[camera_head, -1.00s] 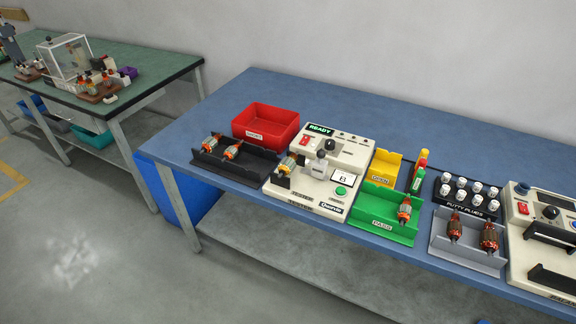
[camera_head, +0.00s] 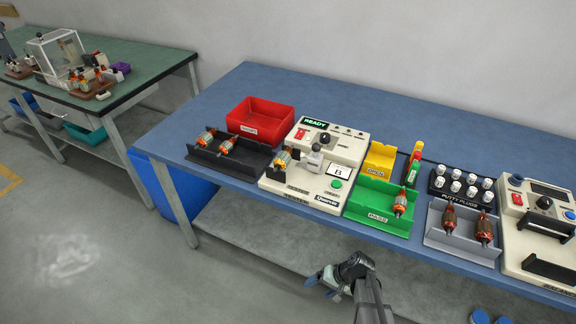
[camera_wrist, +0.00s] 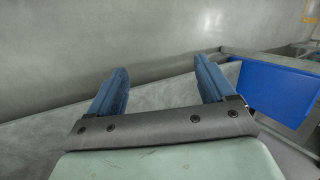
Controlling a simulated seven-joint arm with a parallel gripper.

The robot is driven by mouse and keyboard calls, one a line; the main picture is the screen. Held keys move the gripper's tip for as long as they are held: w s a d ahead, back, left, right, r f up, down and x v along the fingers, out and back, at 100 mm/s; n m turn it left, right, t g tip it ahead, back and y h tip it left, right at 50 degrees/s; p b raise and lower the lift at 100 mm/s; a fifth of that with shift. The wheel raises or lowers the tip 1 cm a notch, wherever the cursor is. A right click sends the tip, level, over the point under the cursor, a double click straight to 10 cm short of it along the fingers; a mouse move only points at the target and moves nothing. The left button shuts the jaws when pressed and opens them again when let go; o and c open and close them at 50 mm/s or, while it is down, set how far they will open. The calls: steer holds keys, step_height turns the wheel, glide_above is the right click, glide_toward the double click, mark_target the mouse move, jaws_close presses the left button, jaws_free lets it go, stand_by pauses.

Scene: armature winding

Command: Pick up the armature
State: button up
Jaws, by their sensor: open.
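Several armatures with copper windings are on the blue bench. Two armatures, one at the back (camera_head: 206,136) and one nearer the middle (camera_head: 228,144), lie in the black tray (camera_head: 225,161) at left. One armature (camera_head: 283,160) sits at the left side of the white tester (camera_head: 318,187). Another armature (camera_head: 400,202) leans in the green PASS tray (camera_head: 375,216). Two more armatures (camera_head: 449,219) (camera_head: 484,229) stand in the grey tray (camera_head: 458,246). My gripper (camera_head: 316,281) is open and empty in front of the bench. The wrist view shows its blue fingers (camera_wrist: 160,66) spread with nothing between.
A red bin (camera_head: 259,118) stands behind the black tray, and a yellow bin (camera_head: 381,158) behind the green tray. A putty plug rack (camera_head: 467,188) and a second machine (camera_head: 540,225) are at right. A blue bin (camera_wrist: 275,88) shows at right in the wrist view.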

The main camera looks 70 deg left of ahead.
steer(key=s+a+r+n, duration=0.2)
steer(key=s+a+r, duration=0.45)
steer(key=s, duration=0.25)
steer(key=s+a+r+n+g, duration=0.1)
steer(key=s+a+r, duration=0.5)
steer(key=s, duration=0.4)
steer(key=s+a+r+n, duration=0.2)
steer(key=s+a+r, duration=0.3)
steer(key=s+a, duration=0.35)
step_height(320, 180, up, 31)
steer(key=m+t+y, duration=0.1)
steer(key=m+t, duration=0.6)
steer(key=t, duration=0.3)
glide_above(281, 155)
steer(key=s+d, duration=0.3)
steer(key=d, duration=0.1)
steer(key=x, duration=0.7)
steer(key=shift+w+a+f, duration=0.15)
steer(key=shift+a+f, duration=0.05)
steer(key=shift+f, duration=0.15)
steer(key=shift+a+x, duration=0.1)
steer(key=shift+x, duration=1.2)
steer(key=shift+a+x, duration=0.15)
steer(key=shift+x, duration=1.15)
steer(key=shift+r, duration=0.1)
steer(key=c, duration=1.5)
